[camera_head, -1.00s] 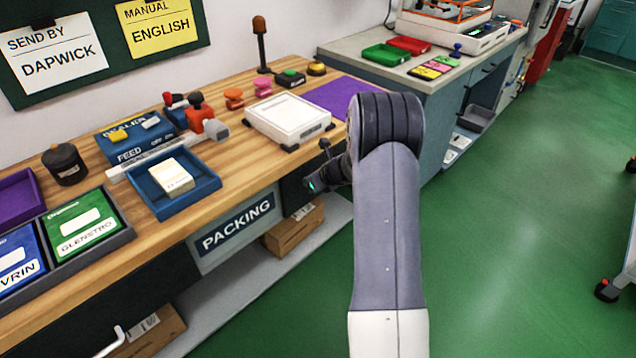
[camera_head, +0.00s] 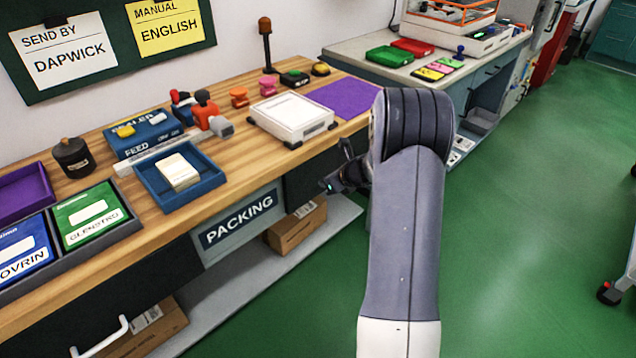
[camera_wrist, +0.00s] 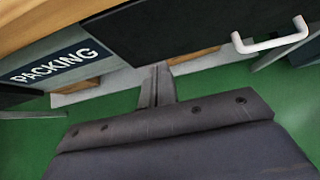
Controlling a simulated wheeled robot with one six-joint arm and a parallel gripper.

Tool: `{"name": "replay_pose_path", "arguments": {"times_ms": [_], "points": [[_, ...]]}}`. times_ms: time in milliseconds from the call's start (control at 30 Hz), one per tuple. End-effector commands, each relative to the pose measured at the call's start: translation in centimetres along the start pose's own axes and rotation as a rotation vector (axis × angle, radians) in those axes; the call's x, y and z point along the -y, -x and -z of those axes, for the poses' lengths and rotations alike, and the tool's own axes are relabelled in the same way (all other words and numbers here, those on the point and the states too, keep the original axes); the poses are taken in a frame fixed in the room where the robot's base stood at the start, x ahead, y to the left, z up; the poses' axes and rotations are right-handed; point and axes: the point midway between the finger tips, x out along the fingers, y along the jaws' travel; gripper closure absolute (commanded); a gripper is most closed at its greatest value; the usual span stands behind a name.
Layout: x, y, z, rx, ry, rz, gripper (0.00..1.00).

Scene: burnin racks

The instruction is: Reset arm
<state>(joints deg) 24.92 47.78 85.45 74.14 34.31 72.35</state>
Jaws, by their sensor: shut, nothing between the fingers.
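My gripper (camera_head: 330,183) shows small and dark at the front edge of the packing bench (camera_head: 255,165), left of my grey arm link. In the wrist view my gripper's fingers (camera_wrist: 157,72) are together with nothing between them. They point toward the bench's lower front, over the green floor. Part of the wrist is hidden behind the arm link in the head view.
The bench holds a blue tray (camera_head: 206,190) with a pale box, a white scale (camera_head: 293,117), a purple mat (camera_head: 342,97) and a blue sealer (camera_head: 140,136). Cardboard boxes (camera_head: 297,226) lie on the shelf below. Green floor (camera_head: 530,230) on the right is open.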

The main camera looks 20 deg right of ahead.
Motion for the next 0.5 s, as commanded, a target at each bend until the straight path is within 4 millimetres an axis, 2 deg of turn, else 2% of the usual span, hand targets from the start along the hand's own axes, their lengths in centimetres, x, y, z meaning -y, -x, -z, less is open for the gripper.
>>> {"name": "replay_pose_path", "arguments": {"times_ms": [33, 200, 333, 500], "points": [[0.0, 1.4, 0.0, -0.001, -0.001, 0.001, 1.00], [0.0, 4.7, 0.1, -0.003, -0.001, -0.001, 1.00], [0.0, 6.3, 0.1, -0.004, -0.001, -0.001, 1.00], [-0.1, 7.1, 0.2, -0.005, 0.000, -0.003, 1.00]]}}
